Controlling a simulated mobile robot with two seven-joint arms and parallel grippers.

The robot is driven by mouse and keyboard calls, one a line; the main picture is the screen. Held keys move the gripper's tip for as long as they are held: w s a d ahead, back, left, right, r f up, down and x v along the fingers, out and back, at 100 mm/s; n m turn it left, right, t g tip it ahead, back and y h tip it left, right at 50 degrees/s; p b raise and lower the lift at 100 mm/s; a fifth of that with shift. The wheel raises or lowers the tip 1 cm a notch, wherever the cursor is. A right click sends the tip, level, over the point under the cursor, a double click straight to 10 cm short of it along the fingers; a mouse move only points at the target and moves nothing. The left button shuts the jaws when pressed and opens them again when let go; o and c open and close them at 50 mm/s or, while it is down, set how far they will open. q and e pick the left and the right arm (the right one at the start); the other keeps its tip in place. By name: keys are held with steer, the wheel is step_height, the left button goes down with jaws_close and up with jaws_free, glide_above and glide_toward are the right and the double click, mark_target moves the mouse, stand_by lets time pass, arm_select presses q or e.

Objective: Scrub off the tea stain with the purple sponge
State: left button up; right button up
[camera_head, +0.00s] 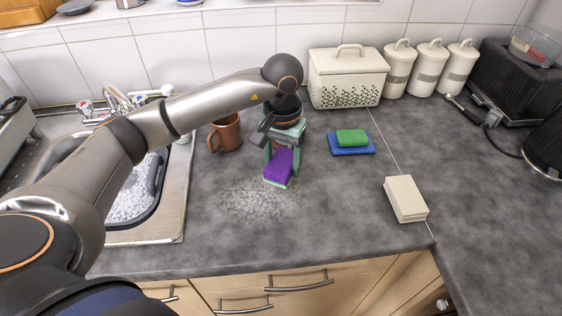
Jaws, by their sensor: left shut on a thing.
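The purple sponge (280,165), with a pale green layer along its lower edge, is held in my left gripper (282,158). The gripper is shut on it and points down over the grey worktop. A pale, speckled, foamy-looking patch (248,201) lies on the worktop just in front and to the left of the sponge. I cannot tell whether the tea stain lies under this patch. Whether the sponge touches the worktop is not clear. My right gripper is not in view.
A brown mug (226,133) stands close left of the gripper. A green sponge (352,137) lies on a blue one (351,150) to the right. A cream block (405,199) lies further right. A sink (174,213) with suds is left. A bread bin (346,78) and canisters (429,68) line the wall.

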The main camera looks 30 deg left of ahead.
arm_select(q)
steer(key=shift+r+p, duration=0.5)
steer(key=shift+r, duration=0.65)
